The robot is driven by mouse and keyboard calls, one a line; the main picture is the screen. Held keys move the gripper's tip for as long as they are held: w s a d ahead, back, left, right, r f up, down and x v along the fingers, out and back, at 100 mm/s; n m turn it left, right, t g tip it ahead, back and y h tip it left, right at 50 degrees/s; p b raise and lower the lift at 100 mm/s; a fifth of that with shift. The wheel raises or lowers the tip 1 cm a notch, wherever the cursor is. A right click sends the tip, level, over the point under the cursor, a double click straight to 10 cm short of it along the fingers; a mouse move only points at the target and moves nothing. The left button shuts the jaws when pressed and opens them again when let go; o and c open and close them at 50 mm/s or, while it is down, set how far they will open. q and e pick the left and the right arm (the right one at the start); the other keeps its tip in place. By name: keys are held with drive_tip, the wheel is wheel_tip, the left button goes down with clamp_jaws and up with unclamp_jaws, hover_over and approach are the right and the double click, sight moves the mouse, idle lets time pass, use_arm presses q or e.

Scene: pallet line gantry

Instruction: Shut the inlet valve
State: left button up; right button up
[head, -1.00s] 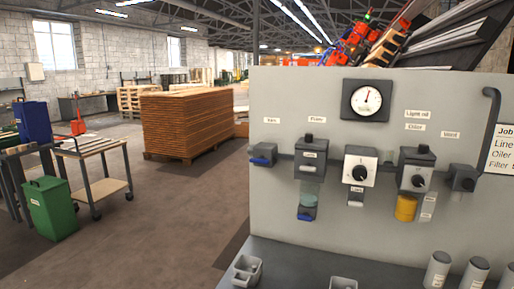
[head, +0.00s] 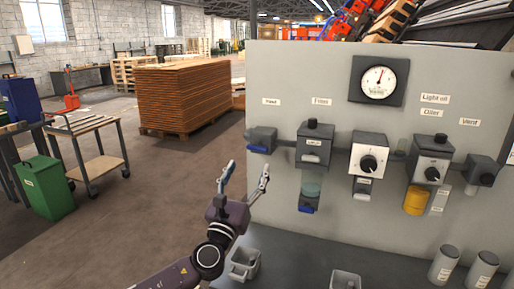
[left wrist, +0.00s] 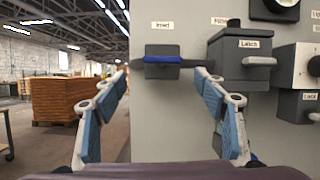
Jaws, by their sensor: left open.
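The inlet valve (head: 261,138) is a dark block at the left end of the pipe on the grey panel, with a blue lever (head: 257,150) on its front. In the left wrist view the valve (left wrist: 162,72) is straight ahead, and its blue lever (left wrist: 163,59) lies horizontal, in line with the pipe. My left gripper (head: 247,170) is open and empty, below and in front of the valve. In the left wrist view its fingers (left wrist: 162,76) stand on either side of the valve block, apparently apart from the lever. My right gripper is not in view.
A filter housing marked Latch (left wrist: 246,66) stands close right of the valve. A gauge (head: 379,79), a regulator (head: 368,158) and an oiler (head: 431,158) are further right. Small trays and grey cylinders stand on the bench (head: 300,265).

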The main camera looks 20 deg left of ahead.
sight(257, 146)
use_arm(q)
drive_tip(key=shift+m, duration=0.5)
drive_tip(key=shift+r+p+x, duration=0.15)
drive_tip(key=shift+p+x, duration=0.3)
drive_tip(key=shift+x, duration=1.6)
drive_tip(key=shift+r+p+x, duration=0.2)
drive_tip(key=shift+p+x, duration=0.2)
drive_tip(key=shift+x, duration=1.7)
drive_tip(key=shift+s+d, duration=0.1)
drive_tip(key=shift+d, duration=0.1)
drive_tip(key=c, duration=1.2)
drive_tip(key=shift+o, duration=0.2)
